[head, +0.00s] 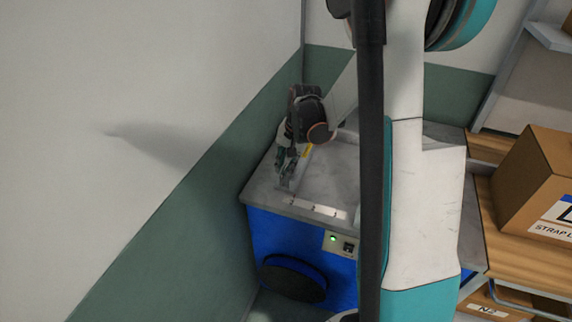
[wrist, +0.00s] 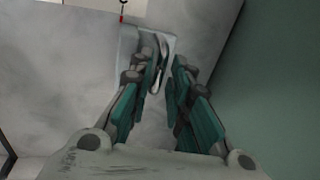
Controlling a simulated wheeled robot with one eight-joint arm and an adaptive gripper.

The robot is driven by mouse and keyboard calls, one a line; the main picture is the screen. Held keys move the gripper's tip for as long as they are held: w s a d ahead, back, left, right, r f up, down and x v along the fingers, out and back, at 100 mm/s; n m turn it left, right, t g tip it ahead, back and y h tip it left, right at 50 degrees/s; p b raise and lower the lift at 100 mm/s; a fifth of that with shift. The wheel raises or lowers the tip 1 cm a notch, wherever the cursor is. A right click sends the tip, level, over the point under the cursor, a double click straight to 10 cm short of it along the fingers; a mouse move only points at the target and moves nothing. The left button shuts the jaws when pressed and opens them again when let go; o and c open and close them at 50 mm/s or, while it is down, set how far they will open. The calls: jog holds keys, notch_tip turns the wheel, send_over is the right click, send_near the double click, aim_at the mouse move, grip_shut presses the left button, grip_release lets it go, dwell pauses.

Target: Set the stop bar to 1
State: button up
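My gripper (head: 285,181) is low over the left end of the blue machine's grey top. In the wrist view my gripper (wrist: 168,72) has its fingers partly open, with a narrow gap between the tips. A shiny metal piece (wrist: 129,40), probably the stop bar, lies below the fingertips. An upright part of it shows close beside the left finger; I cannot tell whether they touch. In the head view the gripper mostly hides this piece. A pale scale strip (head: 318,208) runs along the front edge of the top; its figures are too small to read.
The blue machine (head: 262,238) has a green-lit switch panel (head: 340,244) on its front. A green and white wall (head: 190,235) stands close on the left. A cardboard box (head: 535,175) sits on a wooden shelf at the right. The middle of the grey top (head: 325,175) is clear.

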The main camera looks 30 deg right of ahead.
grip_shut()
jog(key=s+d, duration=0.4)
jog(key=s, duration=0.1)
jog(key=s+d, duration=0.2)
jog(key=shift+s, duration=0.35)
jog(key=shift+o, duration=0.9)
grip_release()
jog(key=shift+r, duration=0.15)
notch_tip(320, 180, up, 10)
